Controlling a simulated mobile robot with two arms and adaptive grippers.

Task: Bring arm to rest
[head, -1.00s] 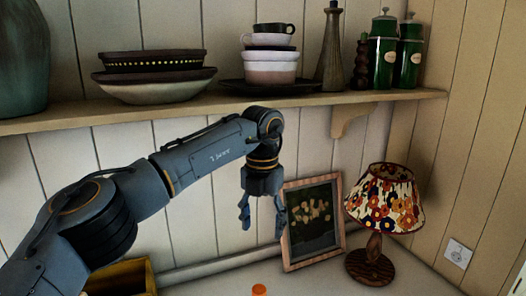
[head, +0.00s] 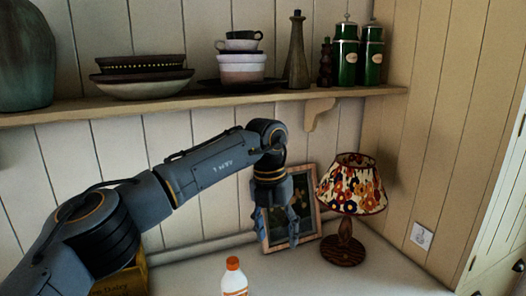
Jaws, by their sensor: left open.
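My left arm reaches in from the left of the head view. Its gripper (head: 277,228) points down, open and empty, above the white counter. It is in front of the framed picture (head: 309,192) and hides part of it. The gripper's fingers are apart and touch nothing that I can see. My right gripper is not in view.
A white bottle with an orange cap (head: 233,276) stands below the gripper. A floral lamp (head: 352,186) stands right of the picture. The wooden shelf (head: 215,101) above carries bowls, stacked cups, a bottle and green canisters. A wooden box (head: 130,280) is partly behind my arm.

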